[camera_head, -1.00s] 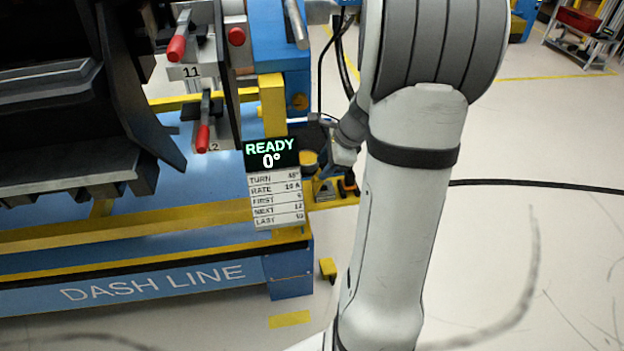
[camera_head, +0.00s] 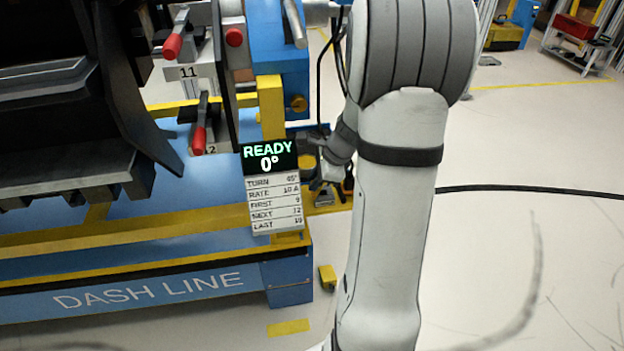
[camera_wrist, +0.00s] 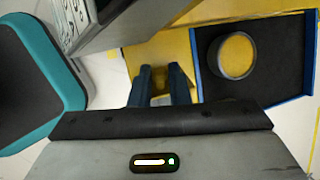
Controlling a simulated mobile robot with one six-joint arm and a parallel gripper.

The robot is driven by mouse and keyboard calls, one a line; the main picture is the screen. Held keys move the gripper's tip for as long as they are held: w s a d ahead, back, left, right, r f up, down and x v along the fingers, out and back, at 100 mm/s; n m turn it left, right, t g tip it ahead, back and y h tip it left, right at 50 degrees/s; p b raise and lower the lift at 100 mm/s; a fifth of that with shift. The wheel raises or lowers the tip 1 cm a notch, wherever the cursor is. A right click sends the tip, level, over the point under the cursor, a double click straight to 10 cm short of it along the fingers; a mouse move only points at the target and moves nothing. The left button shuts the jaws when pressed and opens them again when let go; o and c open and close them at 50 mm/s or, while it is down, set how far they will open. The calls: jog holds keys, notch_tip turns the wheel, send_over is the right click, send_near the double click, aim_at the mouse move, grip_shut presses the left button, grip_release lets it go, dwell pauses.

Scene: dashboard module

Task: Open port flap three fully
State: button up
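No port flap marked three can be made out in either view. A dark dashboard module (camera_head: 60,110) fills the left of the head view, held in a blue and yellow fixture. My gripper (camera_wrist: 159,75) shows in the wrist view with its two dark fingers apart and only yellow surface seen between them. In the head view my gripper (camera_head: 318,182) is small and partly hidden, low beside the fixture's right post. A sign (camera_head: 272,186) reading "READY 0°" hangs just left of it.
A round yellow-topped part (camera_wrist: 235,55) sits in a dark, blue-edged tray (camera_wrist: 275,80) right of my fingers. A teal-edged dark object (camera_wrist: 40,85) lies left. Red-handled clamps (camera_head: 199,135) stand on the fixture. Open floor (camera_head: 530,230) lies right.

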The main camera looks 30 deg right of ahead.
jog(key=shift+r, duration=0.1)
grip_shut()
jog(key=shift+w, duration=0.1)
jog(key=shift+r, duration=0.15)
jog(key=shift+a+r+p, duration=0.1)
jog(key=shift+p, duration=0.6)
jog(key=shift+a+r+h+p, duration=0.1)
jog(key=shift+h+p, duration=0.3)
jog(key=shift+p, duration=0.2)
jog(key=shift+w+a+h+p, duration=0.2)
jog(key=shift+h+p, duration=0.1)
jog(key=shift+p, duration=0.4)
jog(key=shift+f, duration=0.2)
jog(key=o, duration=0.6)
grip_release()
jog(key=shift+f, duration=0.1)
